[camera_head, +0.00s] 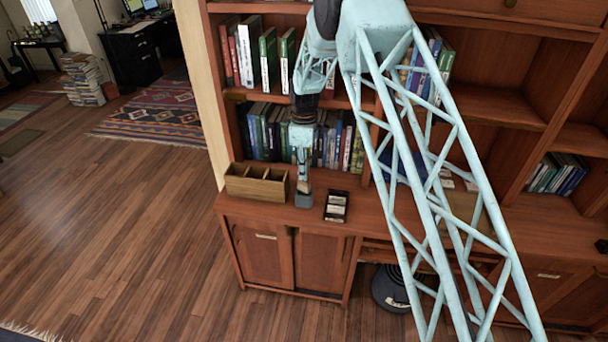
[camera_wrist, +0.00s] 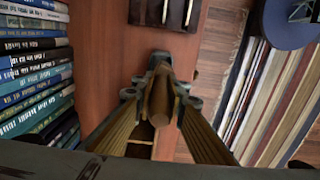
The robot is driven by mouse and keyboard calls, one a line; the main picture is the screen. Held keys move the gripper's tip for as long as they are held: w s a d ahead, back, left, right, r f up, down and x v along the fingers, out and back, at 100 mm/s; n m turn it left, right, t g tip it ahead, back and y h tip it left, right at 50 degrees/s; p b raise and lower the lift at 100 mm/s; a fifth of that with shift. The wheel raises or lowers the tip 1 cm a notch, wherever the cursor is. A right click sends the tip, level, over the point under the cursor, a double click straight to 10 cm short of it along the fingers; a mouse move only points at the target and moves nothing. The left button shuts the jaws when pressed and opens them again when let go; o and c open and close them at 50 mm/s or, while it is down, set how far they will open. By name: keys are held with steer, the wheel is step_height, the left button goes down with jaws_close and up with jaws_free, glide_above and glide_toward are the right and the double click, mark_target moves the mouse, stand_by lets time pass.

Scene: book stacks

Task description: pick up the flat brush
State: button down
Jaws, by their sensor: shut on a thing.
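My gripper (camera_head: 303,182) reaches down close above the cabinet's counter, just right of the divided wooden box. In the wrist view its fingers (camera_wrist: 160,75) are closed around a brown wooden handle with a rounded end, which I take to be the flat brush (camera_wrist: 160,97). The handle points up toward the camera, between the fingers. The brush's lower end is hidden by the fingers in that view. In the head view a small grey block shape shows below my gripper at counter height. I cannot tell whether it is part of the brush, or whether it touches the counter.
The divided wooden box (camera_head: 257,183) stands left of my gripper. A dark tray with pale strips (camera_head: 337,206) lies to the right and also shows in the wrist view (camera_wrist: 166,12). Books (camera_head: 262,133) stand behind. The counter's front edge is close, with open floor beyond.

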steer(key=shift+r+b, duration=0.3)
steer(key=shift+r, duration=1.1)
steer(key=s+d+b, duration=0.1)
steer(key=s+d, duration=0.2)
steer(key=s, duration=0.4)
steer(key=s+d+r+b, duration=0.1)
steer(key=s+d, duration=0.3)
steer(key=s, duration=0.3)
steer(key=shift+d+r, duration=0.2)
steer(key=shift+d, duration=0.1)
steer(key=shift+s, duration=0.1)
steer(key=n, duration=0.5)
glide_above(304, 186)
steer(key=w, duration=0.2)
steer(key=f, duration=0.4)
steer(key=shift+s, duration=0.25)
steer(key=shift+f+b, duration=0.6)
steer(key=shift+f, duration=2.75)
steer(key=shift+f+b, duration=0.35)
steer(key=shift+f, duration=0.25)
